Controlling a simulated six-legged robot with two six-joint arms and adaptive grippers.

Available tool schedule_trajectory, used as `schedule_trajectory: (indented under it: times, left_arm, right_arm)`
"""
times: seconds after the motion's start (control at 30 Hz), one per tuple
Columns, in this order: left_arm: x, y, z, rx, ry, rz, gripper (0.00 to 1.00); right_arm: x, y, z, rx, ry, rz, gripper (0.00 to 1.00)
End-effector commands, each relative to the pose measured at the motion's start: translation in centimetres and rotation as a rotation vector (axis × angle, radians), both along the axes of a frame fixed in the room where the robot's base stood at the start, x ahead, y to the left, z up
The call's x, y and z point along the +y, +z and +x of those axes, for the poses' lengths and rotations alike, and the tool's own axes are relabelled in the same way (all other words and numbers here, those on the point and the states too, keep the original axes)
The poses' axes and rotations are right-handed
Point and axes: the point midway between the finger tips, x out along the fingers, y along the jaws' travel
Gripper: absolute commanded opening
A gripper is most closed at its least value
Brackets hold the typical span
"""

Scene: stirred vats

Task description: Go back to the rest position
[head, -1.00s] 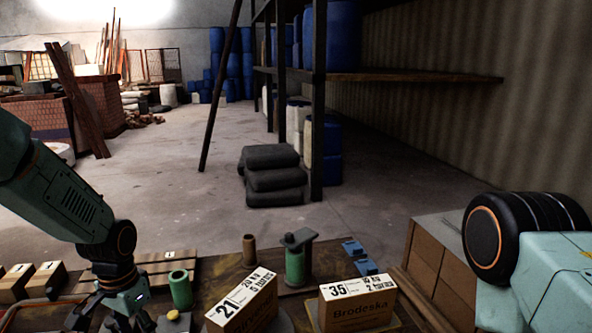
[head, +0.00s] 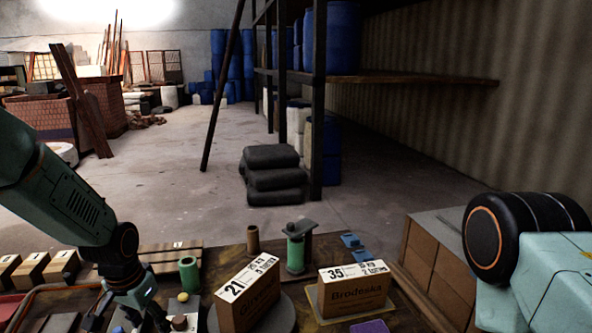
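My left gripper (head: 128,318) hangs at the lower left of the head view, pointing down over the worktable. Its dark fingers look spread apart, and I see nothing held between them. The lowest part is cut off by the picture's edge. My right arm stands at the right edge, but its gripper is out of view.
A carton marked 21 (head: 248,298) stands on a round grey plate (head: 284,318); a Brodeska carton marked 35 (head: 353,290) stands to its right. Near my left gripper are a green cylinder (head: 189,275) and several small boxes (head: 32,270). Floor beyond is open.

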Motion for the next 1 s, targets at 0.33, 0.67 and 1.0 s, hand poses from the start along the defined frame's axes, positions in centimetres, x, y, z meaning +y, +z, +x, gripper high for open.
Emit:
schedule_trajectory:
  times: [0.33,0.67,1.0]
  left_arm:
    - [-3.3,-5.3,-2.3,-0.155,0.146,-0.080,0.58]
    - [-6.5,-17.6,-17.6,-0.125,0.329,-0.098,0.58]
    - [-7.1,-23.9,-33.2,0.118,0.330,-0.019,0.58]
  right_arm:
    - [0.0,-1.0,0.0,-0.001,0.000,0.000,0.40]
    - [0.0,-5.0,0.0,0.000,0.000,0.000,0.40]
    - [0.0,-8.4,0.0,0.000,0.000,0.000,0.40]
